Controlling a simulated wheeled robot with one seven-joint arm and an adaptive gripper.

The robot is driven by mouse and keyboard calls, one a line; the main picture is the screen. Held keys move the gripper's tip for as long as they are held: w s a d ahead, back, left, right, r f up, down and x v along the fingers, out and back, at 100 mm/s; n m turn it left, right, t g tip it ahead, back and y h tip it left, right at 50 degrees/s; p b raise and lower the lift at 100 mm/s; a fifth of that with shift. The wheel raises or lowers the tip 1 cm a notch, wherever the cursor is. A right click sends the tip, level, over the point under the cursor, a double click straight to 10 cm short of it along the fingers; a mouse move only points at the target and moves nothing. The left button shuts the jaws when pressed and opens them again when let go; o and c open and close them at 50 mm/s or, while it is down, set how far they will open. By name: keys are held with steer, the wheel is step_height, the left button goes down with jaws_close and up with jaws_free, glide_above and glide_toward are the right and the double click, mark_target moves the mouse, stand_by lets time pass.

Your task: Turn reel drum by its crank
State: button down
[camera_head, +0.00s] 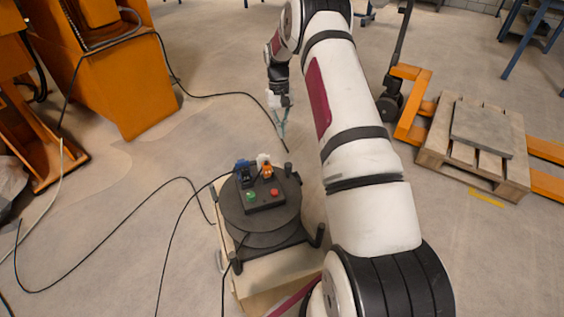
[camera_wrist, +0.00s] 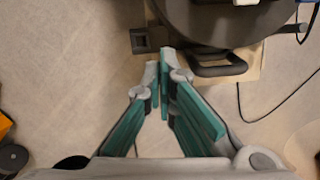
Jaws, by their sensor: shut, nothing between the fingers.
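The dark reel drum (camera_head: 262,215) lies flat on a pale wooden base (camera_head: 268,270) in the head view. The drum (camera_wrist: 215,22) also shows at the top of the wrist view, cut off by the frame. A dark loop-shaped handle (camera_wrist: 222,70) sticks out at its rim; I cannot tell if this is the crank. My gripper (camera_wrist: 165,58) is shut and empty, its fingertips appearing beside the drum's edge and left of the loop. My gripper (camera_head: 281,130) is beyond the drum in the head view.
Black cables (camera_head: 110,240) run across the floor to the left of the drum. An orange machine (camera_head: 120,85) stands at the back left. A wooden pallet (camera_head: 475,150) with an orange pallet jack (camera_head: 408,105) stands at the right. My arm covers the floor right of the drum.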

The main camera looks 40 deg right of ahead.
mark_target(289, 164)
steer(key=s+a+f+b, duration=0.2)
steer(key=s+f+b, duration=0.3)
steer(key=f, duration=0.5)
steer(key=shift+s+a+f, duration=0.15)
steer(key=shift+s, duration=0.2)
steer(key=shift+s, duration=0.1)
steer(key=shift+s+m+p, duration=0.3)
steer(key=shift+s+m, duration=0.05)
steer(key=shift+m, duration=0.05)
steer(key=shift+s, duration=0.2)
